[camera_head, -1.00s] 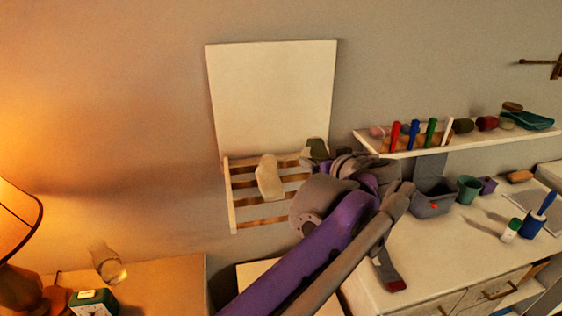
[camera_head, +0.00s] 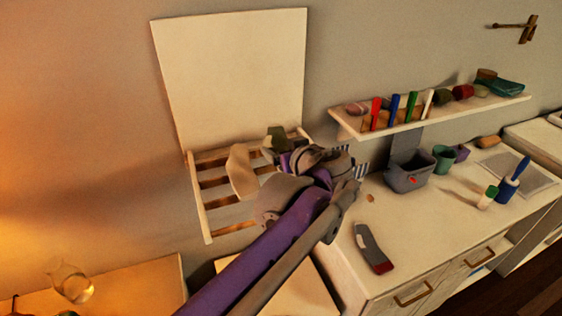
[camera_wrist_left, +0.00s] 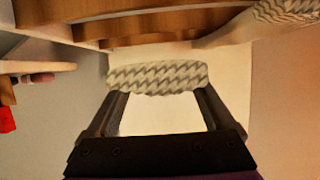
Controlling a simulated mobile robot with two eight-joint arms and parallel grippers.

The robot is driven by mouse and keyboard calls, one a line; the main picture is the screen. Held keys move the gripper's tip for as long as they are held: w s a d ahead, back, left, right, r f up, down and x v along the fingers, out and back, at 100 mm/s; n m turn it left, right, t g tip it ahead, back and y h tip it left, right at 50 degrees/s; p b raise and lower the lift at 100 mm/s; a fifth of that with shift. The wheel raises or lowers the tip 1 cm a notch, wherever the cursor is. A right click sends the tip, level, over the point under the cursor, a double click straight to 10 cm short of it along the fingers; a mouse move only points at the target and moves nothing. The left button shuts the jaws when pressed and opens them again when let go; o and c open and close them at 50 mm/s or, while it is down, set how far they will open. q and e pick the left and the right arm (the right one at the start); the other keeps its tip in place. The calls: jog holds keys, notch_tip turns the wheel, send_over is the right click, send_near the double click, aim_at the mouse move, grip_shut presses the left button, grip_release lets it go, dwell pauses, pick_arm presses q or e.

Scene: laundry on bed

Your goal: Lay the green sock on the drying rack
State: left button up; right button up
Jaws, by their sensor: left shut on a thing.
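The green sock (camera_head: 277,138) is dark olive in the head view, at the right end of the drying rack (camera_head: 207,216). In the left wrist view the held sock (camera_wrist_left: 157,76) is pale grey-green with a zigzag pattern and spans both fingertips. My left gripper (camera_wrist_left: 157,92) is shut on it; in the head view my wrist and forearm hide much of the gripper and rack. The rack's wooden bars (camera_wrist_left: 150,22) show close beyond the sock. I cannot tell whether the sock touches them. My right gripper is not in view.
A cream sock (camera_head: 240,172) lies over the rack's left part. A shelf (camera_head: 425,118) with pegs and rolled items is on the wall to the right. A grey and red sock (camera_head: 372,250) and a grey bin (camera_head: 408,177) are on the dresser (camera_head: 440,225).

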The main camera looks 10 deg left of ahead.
pick_arm(q)
notch_tip(320, 180, down, 4)
jog(key=shift+r, duration=0.15)
jog(key=o, duration=1)
jog(key=shift+w, duration=0.1)
jog(key=shift+o, duration=0.2)
jog(key=v, duration=1.2)
jog(key=shift+a, duration=0.1)
